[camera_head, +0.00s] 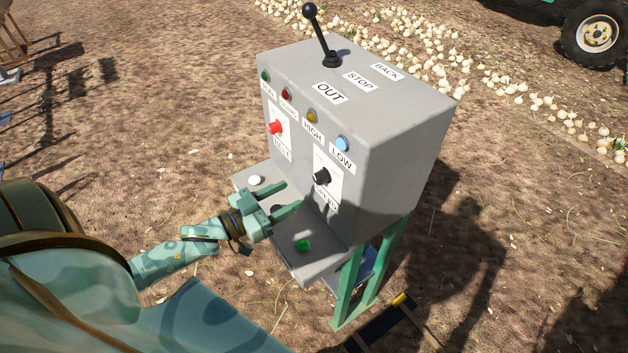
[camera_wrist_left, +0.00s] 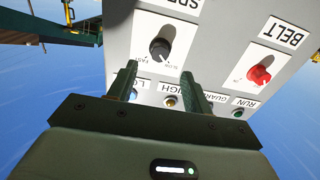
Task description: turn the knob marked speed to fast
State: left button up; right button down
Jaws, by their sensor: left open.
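The speed knob (camera_head: 321,177) is black and sits on a white plate on the front face of the grey control box (camera_head: 400,125). In the left wrist view, which is upside down, the black knob (camera_wrist_left: 160,48) has small SLOW and FAST marks by it; its exact pointing is too small to tell. My left gripper (camera_head: 293,195) is open and empty, in front of the panel, to the left of and below the knob, apart from it. Its two fingers (camera_wrist_left: 160,82) show in the wrist view with the knob beyond them. My right gripper is not in view.
A red belt knob (camera_head: 275,127) is left of the speed knob. Coloured lamps, including a blue one (camera_head: 342,143), line the panel top. A black-balled lever (camera_head: 310,10) stands on top. A lower shelf holds a white button (camera_head: 255,180) and a green button (camera_head: 303,245).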

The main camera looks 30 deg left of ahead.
aim_at(316, 181)
pick_arm(q)
jog(key=x, duration=0.8)
jog(key=shift+w, duration=0.2)
jog(key=c, duration=1)
